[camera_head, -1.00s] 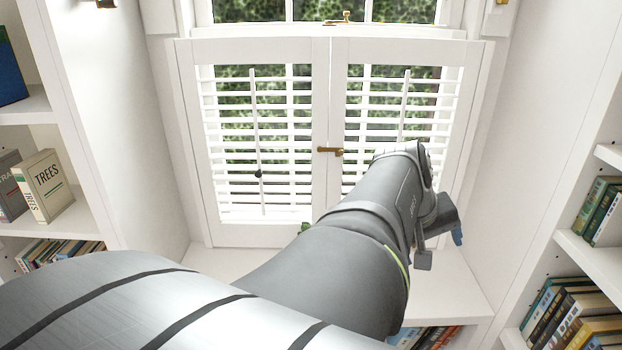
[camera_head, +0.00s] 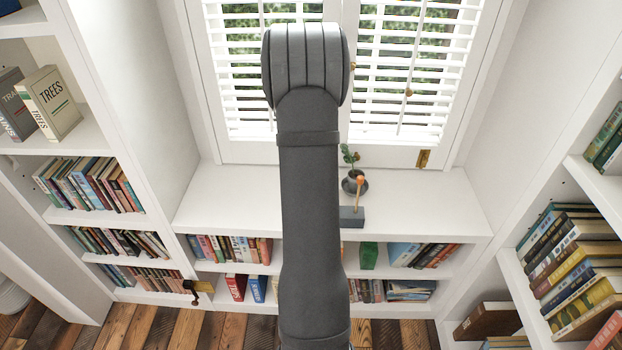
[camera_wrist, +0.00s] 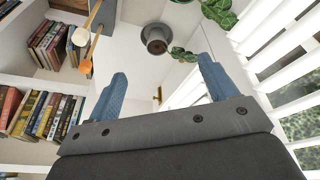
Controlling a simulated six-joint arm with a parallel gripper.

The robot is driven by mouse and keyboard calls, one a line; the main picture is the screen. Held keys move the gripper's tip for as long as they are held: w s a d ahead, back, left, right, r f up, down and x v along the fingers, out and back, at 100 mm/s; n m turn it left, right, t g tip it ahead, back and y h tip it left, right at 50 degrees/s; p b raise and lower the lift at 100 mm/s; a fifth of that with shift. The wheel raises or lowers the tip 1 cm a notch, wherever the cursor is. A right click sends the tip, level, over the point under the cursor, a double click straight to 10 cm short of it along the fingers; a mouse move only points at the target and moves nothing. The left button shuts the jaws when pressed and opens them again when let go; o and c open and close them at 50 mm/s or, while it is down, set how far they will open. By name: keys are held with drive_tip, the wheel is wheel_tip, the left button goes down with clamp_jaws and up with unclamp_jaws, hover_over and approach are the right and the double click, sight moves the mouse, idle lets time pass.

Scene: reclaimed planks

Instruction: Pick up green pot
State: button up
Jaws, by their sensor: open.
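A small round dark grey pot (camera_head: 356,186) with a green leafy plant (camera_head: 347,155) stands on the white window seat, just right of my arm in the head view. It looks grey rather than green. In the wrist view the pot (camera_wrist: 155,39) is at the top middle, beyond my fingertips and apart from them, with leaves at its right. My gripper (camera_wrist: 165,82) is open with its two blue fingers spread and nothing between them. In the head view my gripper cannot be made out behind my arm.
A stick with an orange tip (camera_head: 359,181) and a grey-blue block (camera_head: 351,216) are close to the pot. Bookshelves stand left, right and below the white seat (camera_head: 430,205). A green item (camera_head: 369,255) is on the shelf below. Shutters (camera_head: 410,70) rise behind.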

drive_tip(key=w+a+f+m, duration=0.2)
drive_tip(key=w+a+f, duration=0.1)
drive_tip(key=a+f, duration=0.35)
drive_tip(key=shift+m, duration=0.3)
drive_tip(key=x, duration=0.7)
drive_tip(key=a+x, duration=0.1)
drive_tip(key=x, duration=0.3)
drive_tip(key=shift+s+d+f, duration=0.1)
drive_tip(key=shift+d+f, duration=0.05)
drive_tip(key=shift+f, duration=0.3)
drive_tip(key=shift+x, duration=2.65)
drive_tip(key=shift+c, duration=0.5)
drive_tip(key=shift+r, duration=0.1)
drive_tip(key=c, duration=1.1)
drive_tip(key=shift+c, duration=0.2)
drive_tip(key=shift+r, duration=0.15)
